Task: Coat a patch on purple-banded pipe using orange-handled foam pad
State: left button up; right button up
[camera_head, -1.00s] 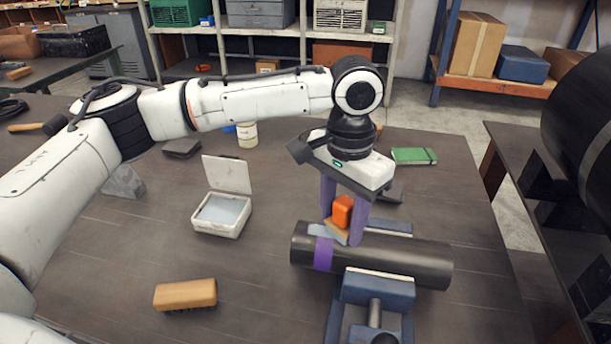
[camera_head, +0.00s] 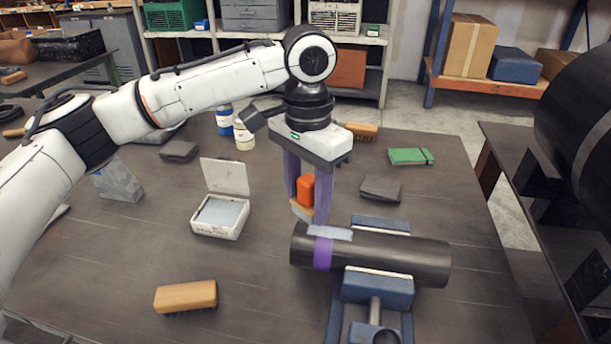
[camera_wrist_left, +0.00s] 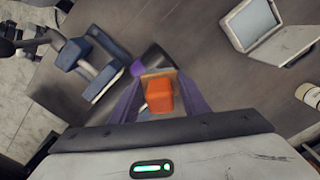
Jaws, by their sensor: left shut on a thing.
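The black pipe (camera_head: 400,258) with a purple band (camera_head: 323,253) lies in a blue vise (camera_head: 378,290). A pale grey wet-looking patch (camera_head: 329,232) shows on its top by the band. My left gripper (camera_head: 306,210) is shut on the orange-handled foam pad (camera_head: 305,190), held above and behind the pipe's left end, apart from it. In the left wrist view the orange handle (camera_wrist_left: 160,96) sits between the purple fingers, and the pad hides part of the pipe. An open white box (camera_head: 219,218) with a pale pad inside stands to the left. My right gripper is out of view.
A wooden brush (camera_head: 186,296) lies at the front left. The table between box and front brush is clear.

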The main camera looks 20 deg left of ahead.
aim_at(307, 179)
pick_arm(q)
jog(key=shift+r, duration=2.25)
jog(key=shift+f, duration=0.1)
